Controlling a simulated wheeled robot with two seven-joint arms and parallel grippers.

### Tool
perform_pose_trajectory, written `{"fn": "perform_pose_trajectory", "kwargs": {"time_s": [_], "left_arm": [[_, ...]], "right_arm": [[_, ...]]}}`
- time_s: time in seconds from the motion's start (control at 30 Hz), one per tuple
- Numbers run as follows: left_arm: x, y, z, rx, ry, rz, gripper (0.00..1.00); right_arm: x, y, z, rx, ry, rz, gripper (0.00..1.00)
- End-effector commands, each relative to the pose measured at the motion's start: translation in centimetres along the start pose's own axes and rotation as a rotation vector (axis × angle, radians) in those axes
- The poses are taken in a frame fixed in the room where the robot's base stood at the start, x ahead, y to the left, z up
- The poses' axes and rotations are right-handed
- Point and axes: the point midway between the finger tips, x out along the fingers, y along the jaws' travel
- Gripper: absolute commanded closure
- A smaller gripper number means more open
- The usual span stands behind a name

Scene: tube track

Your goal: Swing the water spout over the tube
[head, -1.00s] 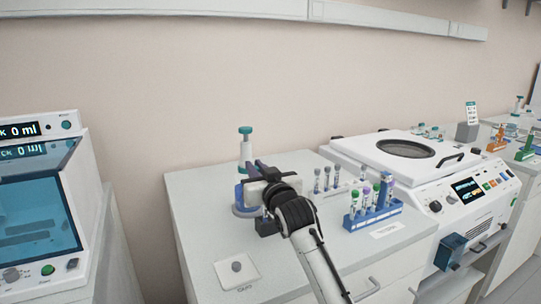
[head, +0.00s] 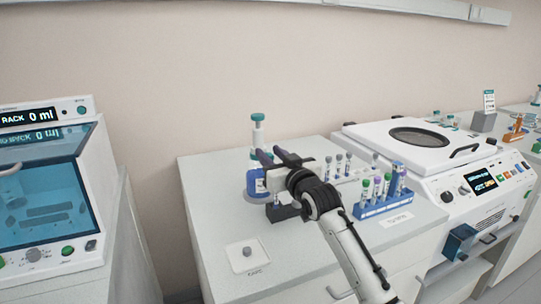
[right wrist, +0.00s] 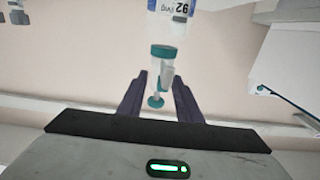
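A bottle (head: 258,183) with a blue label and a teal-capped pump top (head: 257,128) stands at the back left of the white counter. My right gripper (head: 272,156) is in front of its upper part. In the right wrist view the bottle (right wrist: 170,25) appears inverted, and its teal and clear spout (right wrist: 157,98) shows between the spread, empty-looking fingers. I cannot tell whether they touch it. My left gripper is not in view.
A blue rack (head: 372,211) with several capped tubes stands to the right, with more tubes behind it. A small white plate with a grey knob (head: 248,253) lies at the front left. A white centrifuge (head: 465,175) stands right, a glass-fronted cabinet (head: 45,200) left.

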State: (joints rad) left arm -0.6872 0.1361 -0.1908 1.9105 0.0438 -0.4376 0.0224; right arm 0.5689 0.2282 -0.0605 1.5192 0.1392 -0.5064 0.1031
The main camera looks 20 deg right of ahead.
Motion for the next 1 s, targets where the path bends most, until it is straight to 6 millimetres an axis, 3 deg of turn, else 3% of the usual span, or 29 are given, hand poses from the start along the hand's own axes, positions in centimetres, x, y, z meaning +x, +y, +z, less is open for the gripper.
{"fn": "perform_pose_trajectory", "kwargs": {"time_s": [0.37, 0.8, 1.0], "left_arm": [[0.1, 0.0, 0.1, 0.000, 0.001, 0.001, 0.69], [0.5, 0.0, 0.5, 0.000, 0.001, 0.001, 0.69], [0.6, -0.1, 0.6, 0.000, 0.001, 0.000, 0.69]], "right_arm": [[-0.8, -0.1, 0.2, 0.000, -0.001, -0.002, 0.69], [-8.1, 0.0, 0.1, -0.001, 0.001, 0.000, 0.69], [-10.0, 0.0, 0.1, -0.001, 0.000, -0.001, 0.69]]}}
